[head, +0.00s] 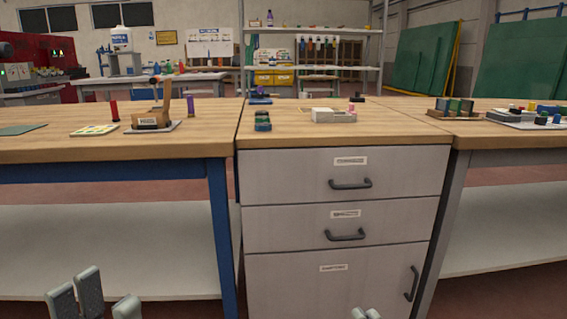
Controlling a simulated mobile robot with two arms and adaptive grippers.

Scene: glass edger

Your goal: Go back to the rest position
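My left gripper (103,297) shows at the bottom left, low in front of the left workbench. Its grey fingers stand apart with nothing between them, so it is open and empty. My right gripper (365,313) shows only as small fingertips at the bottom edge, in front of the drawer cabinet (345,225). Most of it is cut off by the frame, so I cannot tell whether it is open or shut. Both grippers are below the bench tops and apart from the objects on them.
The wooden top (300,137) over the drawers holds a grey block (333,115) and a small dark green item (263,121). The left bench (190,148) carries a wooden stand and a red cylinder (114,111). Drawer handles (350,184) stick out. Shelving (310,68) stands behind.

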